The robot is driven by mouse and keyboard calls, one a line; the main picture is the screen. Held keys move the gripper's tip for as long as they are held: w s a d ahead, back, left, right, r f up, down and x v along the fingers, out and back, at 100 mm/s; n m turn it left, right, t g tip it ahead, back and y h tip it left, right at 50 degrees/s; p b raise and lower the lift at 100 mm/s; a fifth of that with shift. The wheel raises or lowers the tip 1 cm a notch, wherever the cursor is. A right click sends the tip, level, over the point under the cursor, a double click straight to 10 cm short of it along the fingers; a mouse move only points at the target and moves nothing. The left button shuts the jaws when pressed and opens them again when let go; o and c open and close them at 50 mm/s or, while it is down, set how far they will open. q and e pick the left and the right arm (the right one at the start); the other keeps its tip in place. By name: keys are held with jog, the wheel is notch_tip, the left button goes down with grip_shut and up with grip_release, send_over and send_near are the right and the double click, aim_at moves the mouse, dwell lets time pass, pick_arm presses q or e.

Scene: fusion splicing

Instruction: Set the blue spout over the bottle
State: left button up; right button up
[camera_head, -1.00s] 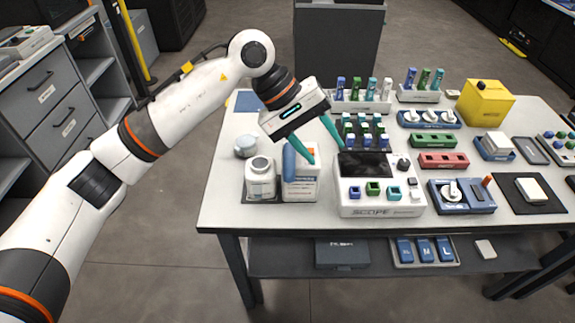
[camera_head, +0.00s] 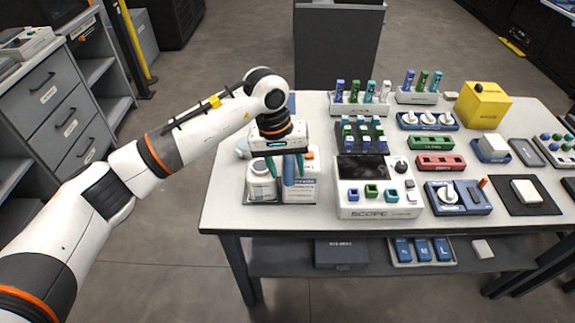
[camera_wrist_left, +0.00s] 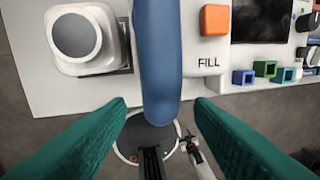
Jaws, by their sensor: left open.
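The blue spout (camera_head: 289,171) is on the white fill station (camera_head: 301,190), beside the white bottle (camera_head: 261,182) and to its right. In the left wrist view the spout (camera_wrist_left: 160,65) is a long rounded bar, and the bottle (camera_wrist_left: 82,38) with its round grey top lies to its left, not under it. My left gripper (camera_head: 286,167) points down with its green fingers open, one on each side of the spout. In the wrist view gaps show between the spout and both fingertips (camera_wrist_left: 162,106). My right gripper is not in view.
An orange button (camera_wrist_left: 214,20) marked FILL is right of the spout. The scope box (camera_head: 379,205) stands close on the right. A round grey-white item is partly hidden behind the bottle. Racks of coloured vials (camera_head: 362,100) stand farther back.

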pick_arm(q)
jog(key=shift+d+f, duration=0.1)
jog(key=shift+f, duration=0.5)
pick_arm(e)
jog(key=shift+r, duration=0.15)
